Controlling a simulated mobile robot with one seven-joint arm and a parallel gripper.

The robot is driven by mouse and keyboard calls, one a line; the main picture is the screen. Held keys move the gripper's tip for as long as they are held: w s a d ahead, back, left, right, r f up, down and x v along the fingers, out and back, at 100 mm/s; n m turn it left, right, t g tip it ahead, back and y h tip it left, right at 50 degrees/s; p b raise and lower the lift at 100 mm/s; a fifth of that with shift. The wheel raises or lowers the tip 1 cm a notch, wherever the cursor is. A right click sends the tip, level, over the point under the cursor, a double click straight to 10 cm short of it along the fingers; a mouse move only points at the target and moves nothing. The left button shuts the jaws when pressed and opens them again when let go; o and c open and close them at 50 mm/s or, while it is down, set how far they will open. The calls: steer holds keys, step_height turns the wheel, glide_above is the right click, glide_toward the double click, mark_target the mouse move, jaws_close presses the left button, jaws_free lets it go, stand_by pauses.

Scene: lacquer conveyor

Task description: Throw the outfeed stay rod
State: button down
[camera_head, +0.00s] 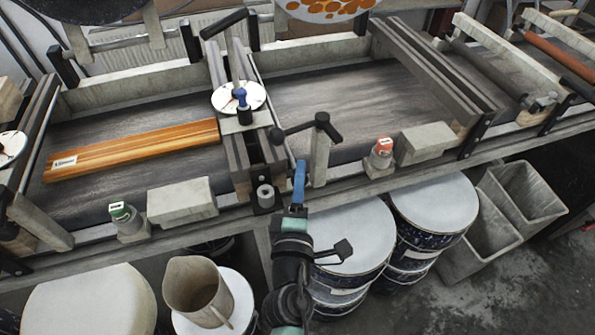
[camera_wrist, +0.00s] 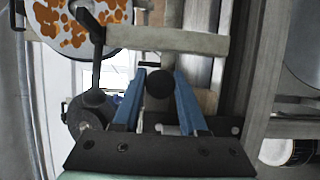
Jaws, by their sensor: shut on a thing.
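My gripper (camera_head: 299,166), with blue fingers, reaches up to the conveyor's front edge beside the central gate. In the wrist view its fingers (camera_wrist: 159,82) close around a round black knob (camera_wrist: 160,83). The fingers hide this knob in the head view, and I cannot tell how it joins the outfeed stay rod. A black lever (camera_head: 300,127) with rounded ends lies just above the fingertips. It shows left of the fingers in the wrist view (camera_wrist: 95,65).
A grey post (camera_head: 320,158) stands close right of my fingers. A striped wooden board (camera_head: 135,148) lies on the left belt; the right belt (camera_head: 330,100) is bare. Drums (camera_head: 435,203) stand below.

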steer(key=shift+s+f, duration=0.1)
steer(key=c, duration=0.8)
jaws_free()
steer(key=shift+d, duration=0.1)
steer(key=shift+o, duration=0.2)
steer(key=s+a+b, duration=0.1)
steer(key=s+b, duration=0.3)
steer(key=s, duration=0.9)
